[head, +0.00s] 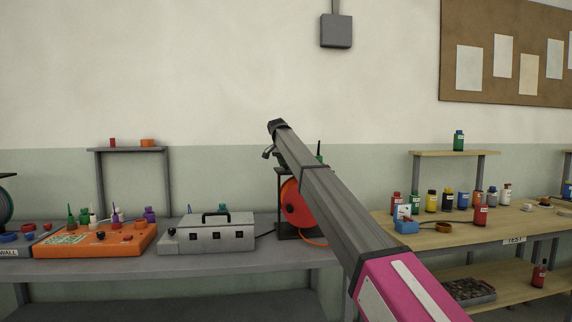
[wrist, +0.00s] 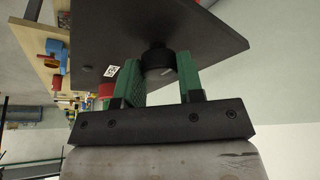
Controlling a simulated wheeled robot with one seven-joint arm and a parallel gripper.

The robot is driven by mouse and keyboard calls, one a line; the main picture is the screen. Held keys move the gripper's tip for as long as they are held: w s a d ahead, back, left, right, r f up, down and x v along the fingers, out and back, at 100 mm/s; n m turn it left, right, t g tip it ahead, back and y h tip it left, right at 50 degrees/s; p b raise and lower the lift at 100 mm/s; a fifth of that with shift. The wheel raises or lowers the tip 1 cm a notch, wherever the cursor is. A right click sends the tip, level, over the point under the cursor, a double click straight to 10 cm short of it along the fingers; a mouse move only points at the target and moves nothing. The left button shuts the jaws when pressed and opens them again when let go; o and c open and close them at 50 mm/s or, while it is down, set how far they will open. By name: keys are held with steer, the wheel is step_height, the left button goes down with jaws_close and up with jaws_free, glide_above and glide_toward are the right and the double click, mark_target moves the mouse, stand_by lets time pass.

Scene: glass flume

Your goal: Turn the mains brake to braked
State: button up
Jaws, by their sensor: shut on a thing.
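In the wrist view, a round black knob (wrist: 156,58) with a pale mark on its face stands out from a dark flat panel (wrist: 205,28). I take the knob to be the mains brake, but its setting cannot be read. My gripper (wrist: 160,68) has its two green fingers on either side of the knob and is shut on it. A small white label (wrist: 111,71) with dark writing is on the panel, left of the knob. In the head view my own arm covers the gripper and the knob.
In the head view, a red reel (head: 296,206) stands in a dark frame behind my arm. A grey box (head: 207,236) with a handle and an orange case (head: 96,240) are on the left bench. Bottles stand on the wooden bench (head: 437,240) at right.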

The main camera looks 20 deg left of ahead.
steer(key=o, duration=0.9)
steer(key=shift+r, duration=0.1)
steer(key=v, duration=1)
steer(key=shift+s+r, duration=0.2)
steer(key=shift+r, duration=0.1)
